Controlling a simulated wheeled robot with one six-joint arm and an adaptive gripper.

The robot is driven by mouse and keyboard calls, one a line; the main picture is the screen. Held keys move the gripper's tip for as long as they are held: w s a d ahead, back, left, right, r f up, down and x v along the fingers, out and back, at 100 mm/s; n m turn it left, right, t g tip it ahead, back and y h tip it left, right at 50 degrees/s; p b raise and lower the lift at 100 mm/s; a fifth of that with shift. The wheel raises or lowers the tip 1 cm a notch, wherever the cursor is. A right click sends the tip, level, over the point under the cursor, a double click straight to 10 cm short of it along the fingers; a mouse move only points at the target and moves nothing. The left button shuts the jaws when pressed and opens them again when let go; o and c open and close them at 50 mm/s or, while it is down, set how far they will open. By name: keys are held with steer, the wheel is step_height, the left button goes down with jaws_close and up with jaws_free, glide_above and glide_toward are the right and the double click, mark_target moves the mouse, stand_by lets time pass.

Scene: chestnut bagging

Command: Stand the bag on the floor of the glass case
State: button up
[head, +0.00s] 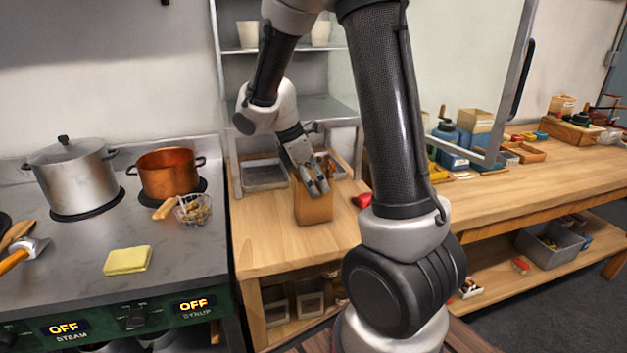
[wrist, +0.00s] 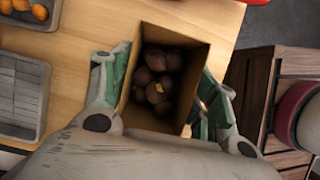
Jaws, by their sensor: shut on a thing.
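The bag (head: 314,208) is an upright, open-topped brown paper bag at the wooden counter in the head view. In the wrist view, its open mouth (wrist: 194,52) shows several dark chestnuts (wrist: 157,75) inside. My gripper (head: 313,180) is shut on the bag from above, one finger on each side. I cannot tell whether the bag's base touches the counter. The glass case (head: 216,45) stands behind, partly hidden by my arm, with cups on a shelf and a lower metal surface (head: 325,106). A framed glass door (head: 512,85) with a dark handle stands open at right.
Metal trays (head: 264,174) sit left of the bag on the counter (head: 275,240); one in the wrist view holds orange pieces (wrist: 22,8). A red object (head: 363,200) lies close right of the bag. The stove with a copper pot (head: 168,172) is at left.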

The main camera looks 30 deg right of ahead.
steer(key=o, duration=1.5)
steer(key=shift+o, duration=0.2)
